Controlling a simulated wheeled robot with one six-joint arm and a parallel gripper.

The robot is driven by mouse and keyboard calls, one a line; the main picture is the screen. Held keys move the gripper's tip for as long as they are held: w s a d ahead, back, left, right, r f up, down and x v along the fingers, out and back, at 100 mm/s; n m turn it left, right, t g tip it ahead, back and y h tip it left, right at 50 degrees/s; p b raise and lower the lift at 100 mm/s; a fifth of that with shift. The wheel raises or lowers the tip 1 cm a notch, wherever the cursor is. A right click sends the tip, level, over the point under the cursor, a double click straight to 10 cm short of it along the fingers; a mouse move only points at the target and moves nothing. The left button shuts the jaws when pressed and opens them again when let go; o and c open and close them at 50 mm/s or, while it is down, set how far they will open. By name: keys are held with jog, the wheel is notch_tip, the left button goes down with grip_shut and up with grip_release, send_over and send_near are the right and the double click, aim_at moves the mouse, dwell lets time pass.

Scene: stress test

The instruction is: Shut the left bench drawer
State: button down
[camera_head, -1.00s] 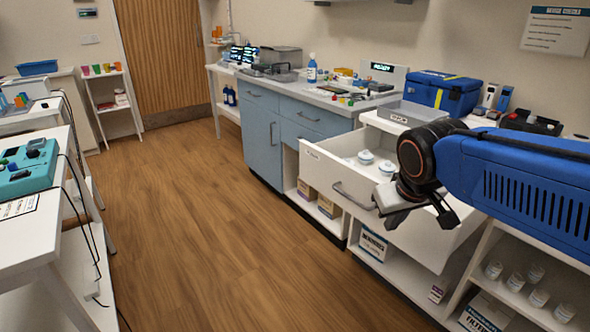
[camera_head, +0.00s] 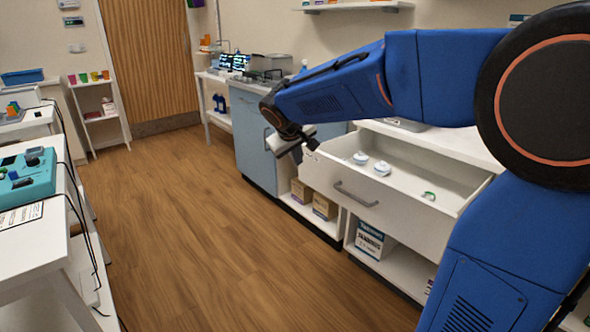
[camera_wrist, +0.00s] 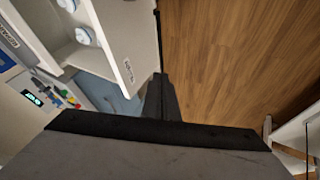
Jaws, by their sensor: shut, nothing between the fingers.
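The white bench drawer (camera_head: 335,181) stands pulled out from the bench, with a grey bar handle (camera_head: 355,194) on its front. Two white lidded jars (camera_head: 382,169) and a small green item (camera_head: 429,196) lie inside. My gripper (camera_head: 300,150) is shut and empty, near the drawer's far left front corner in the head view; I cannot tell whether it touches. In the wrist view, the drawer's labelled front (camera_wrist: 130,45) is left of the dark gripper fingers (camera_wrist: 162,97), and jars (camera_wrist: 85,37) show inside.
A blue cabinet (camera_head: 255,142) is beyond the drawer on the left. Boxes (camera_head: 325,206) sit on the open shelf below. The wooden floor (camera_head: 190,240) in front is clear. A table with a teal device (camera_head: 25,178) is at the left.

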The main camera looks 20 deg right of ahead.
jog(key=w, duration=0.1)
send_near(308, 173)
notch_tip(308, 173, down, 3)
jog(key=a, duration=0.3)
jog(key=shift+w+d+f, duration=0.1)
jog(key=shift+w+d, duration=0.3)
jog(key=shift+d, duration=0.3)
jog(key=shift+w+d+f, duration=0.1)
jog(key=shift+w+d, duration=0.25)
jog(key=shift+d, duration=0.4)
jog(key=shift+w+d+f, duration=0.1)
jog(key=shift+w+d, duration=0.3)
jog(key=shift+d, duration=0.3)
jog(key=shift+d, duration=0.1)
jog(key=w+d, duration=0.3)
jog(key=d, duration=0.6)
jog(key=w+d, duration=0.4)
jog(key=d, duration=0.6)
jog(key=w+d, duration=0.3)
jog(key=d, duration=0.6)
jog(key=shift+w+d, duration=0.5)
jog(key=shift+d, duration=0.35)
jog(key=shift+d+r, duration=0.1)
jog(key=shift+d, duration=0.05)
jog(key=shift+w, duration=0.1)
